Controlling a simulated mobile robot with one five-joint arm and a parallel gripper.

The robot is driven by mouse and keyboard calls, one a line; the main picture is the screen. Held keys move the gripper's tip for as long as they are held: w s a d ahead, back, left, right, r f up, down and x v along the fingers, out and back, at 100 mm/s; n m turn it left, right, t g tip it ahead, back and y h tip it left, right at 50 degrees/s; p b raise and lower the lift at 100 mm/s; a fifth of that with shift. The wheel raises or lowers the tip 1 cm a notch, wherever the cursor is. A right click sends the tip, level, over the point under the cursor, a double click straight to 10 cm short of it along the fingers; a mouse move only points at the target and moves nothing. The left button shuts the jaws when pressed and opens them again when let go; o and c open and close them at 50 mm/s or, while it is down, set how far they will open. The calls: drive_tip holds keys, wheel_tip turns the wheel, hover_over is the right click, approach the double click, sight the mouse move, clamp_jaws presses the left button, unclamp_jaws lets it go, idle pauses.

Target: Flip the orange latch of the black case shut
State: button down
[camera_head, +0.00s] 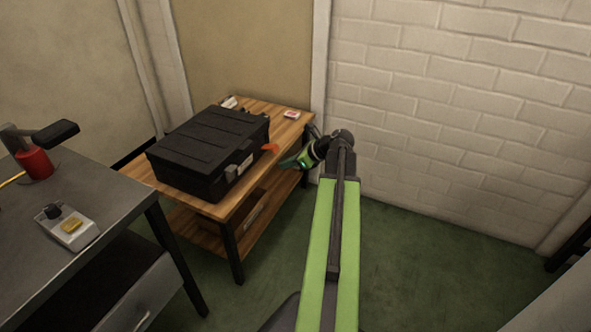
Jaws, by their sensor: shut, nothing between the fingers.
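The black case (206,147) sits with its lid down on a wooden table. Its front side faces right and toward me. The orange latch (270,148) sticks out from the front side near the far right corner, tilted away from the case wall. My gripper (283,164) is shut and empty, just right of and slightly below the orange latch. It points left toward the case. A small gap seems to lie between its tip and the latch, but I cannot tell the depth. My green arm reaches up to it from the bottom of the picture.
The wooden table (238,208) has a lower shelf. A small red and white box (291,115) lies at its far right corner. A grey workbench (112,192) at left holds a red cylinder (35,164) and a grey control box (67,228). Green floor (420,260) is clear at right.

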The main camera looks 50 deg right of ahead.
sight(270, 149)
drive_tip(key=r+p, duration=0.1)
drive_tip(key=r, duration=0.1)
drive_tip(key=w+r+p, duration=0.1)
drive_tip(key=r+p, duration=0.1)
drive_tip(key=shift+w+a, duration=0.1)
drive_tip(key=shift+a, duration=0.05)
